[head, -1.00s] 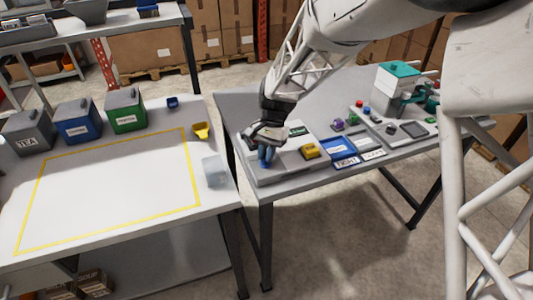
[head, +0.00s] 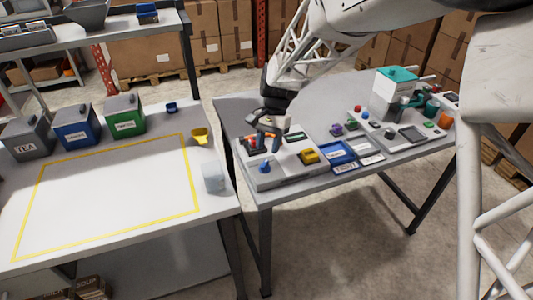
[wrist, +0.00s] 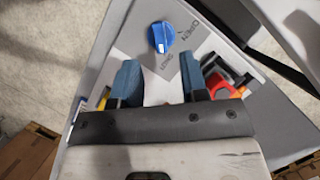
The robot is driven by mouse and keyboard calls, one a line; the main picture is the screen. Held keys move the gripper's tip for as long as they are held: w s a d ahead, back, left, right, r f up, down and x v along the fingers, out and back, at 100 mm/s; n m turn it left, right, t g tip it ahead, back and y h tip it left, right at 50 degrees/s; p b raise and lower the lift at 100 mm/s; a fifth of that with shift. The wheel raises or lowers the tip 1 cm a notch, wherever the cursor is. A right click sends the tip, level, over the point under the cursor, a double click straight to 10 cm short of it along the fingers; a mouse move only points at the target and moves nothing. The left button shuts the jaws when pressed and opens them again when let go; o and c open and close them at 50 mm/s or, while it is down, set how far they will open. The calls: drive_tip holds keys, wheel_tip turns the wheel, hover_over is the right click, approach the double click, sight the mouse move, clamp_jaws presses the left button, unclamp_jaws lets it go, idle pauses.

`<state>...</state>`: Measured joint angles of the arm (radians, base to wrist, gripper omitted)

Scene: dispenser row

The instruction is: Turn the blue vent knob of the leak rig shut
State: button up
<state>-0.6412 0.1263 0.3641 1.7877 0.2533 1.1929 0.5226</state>
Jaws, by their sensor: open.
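The leak rig (head: 285,179) is a light grey box at the left end of the right-hand table. Its blue vent knob (head: 264,167) stands on top near the front left. In the wrist view the round blue knob (wrist: 161,37) has a raised grip and a pale mark, with OPEN and SHUT lettering beside it. My gripper (head: 269,139) is above the rig, behind the knob and clear of it. In the wrist view its two blue-grey fingers (wrist: 160,76) are apart with nothing between them, and the knob lies beyond their tips. I cannot surely read which word the knob points to.
A red-orange part (wrist: 219,87) on the rig is close to one finger. A yellow part (head: 309,156) is on the rig's right side. Blue trays (head: 338,152) and another device (head: 395,130) stand further right. A clear block (head: 213,177) sits on the left table's edge.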

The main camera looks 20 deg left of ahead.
drive_tip(key=shift+v, duration=1.4)
drive_tip(key=shift+d, duration=0.1)
drive_tip(key=s+d+r+t, duration=0.15)
drive_tip(key=d+r, duration=0.25)
drive_tip(key=d, duration=0.5)
drive_tip(key=s+d+r+t+y, duration=0.1)
drive_tip(key=s+d+r, duration=0.2)
drive_tip(key=d, duration=0.6)
drive_tip(key=s+d+r+t, duration=0.15)
drive_tip(key=d+r, duration=0.25)
drive_tip(key=d, duration=0.4)
drive_tip(key=s+d+t+h, duration=0.1)
drive_tip(key=s+d+t, duration=0.2)
drive_tip(key=s+d, duration=1.6)
